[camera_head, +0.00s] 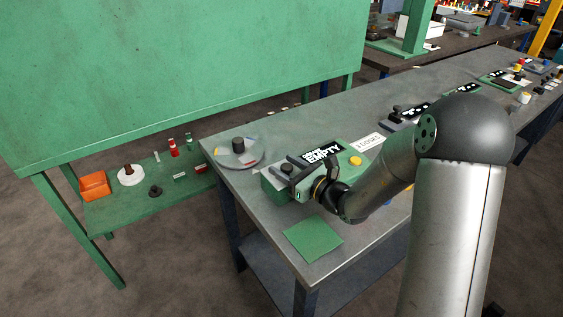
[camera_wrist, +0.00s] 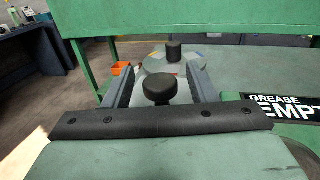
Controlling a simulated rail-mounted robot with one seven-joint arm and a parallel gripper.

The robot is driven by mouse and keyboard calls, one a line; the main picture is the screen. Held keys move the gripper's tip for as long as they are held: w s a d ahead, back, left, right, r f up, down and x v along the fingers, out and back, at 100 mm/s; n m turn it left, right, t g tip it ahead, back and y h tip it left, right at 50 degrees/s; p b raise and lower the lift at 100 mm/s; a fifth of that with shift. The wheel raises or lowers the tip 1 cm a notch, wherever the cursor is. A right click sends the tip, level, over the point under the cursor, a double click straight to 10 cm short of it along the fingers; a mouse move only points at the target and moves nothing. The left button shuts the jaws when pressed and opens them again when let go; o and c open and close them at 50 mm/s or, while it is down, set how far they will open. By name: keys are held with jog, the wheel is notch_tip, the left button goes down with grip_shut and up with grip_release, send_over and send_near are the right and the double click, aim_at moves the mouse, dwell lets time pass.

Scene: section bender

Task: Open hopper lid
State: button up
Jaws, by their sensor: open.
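A green box-like unit (camera_head: 272,186) stands on the grey bench, beside a black sign reading "GREASE EMPTY" (camera_head: 322,152); the sign also shows in the wrist view (camera_wrist: 285,109). A black round knob (camera_wrist: 159,90) stands up at this unit; it appears to be the lid's knob. The lid itself is mostly hidden by my gripper, and its edges cannot be made out. My gripper (camera_wrist: 160,84) is open, with its two grey fingers on either side of the knob and gaps between. In the head view my gripper (camera_head: 286,173) is over the unit.
A grey disc with a black cylinder (camera_head: 238,146) sits at the bench's left corner, beyond the knob. A yellow button (camera_head: 355,160) and a white label (camera_head: 369,142) are to the right. A green mat (camera_head: 313,239) lies in front. A large green panel (camera_head: 180,75) rises behind.

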jog(key=shift+x, duration=1)
jog(key=shift+c, duration=0.3)
grip_shut()
jog(key=shift+d+r, duration=0.1)
jog(key=shift+r, duration=0.05)
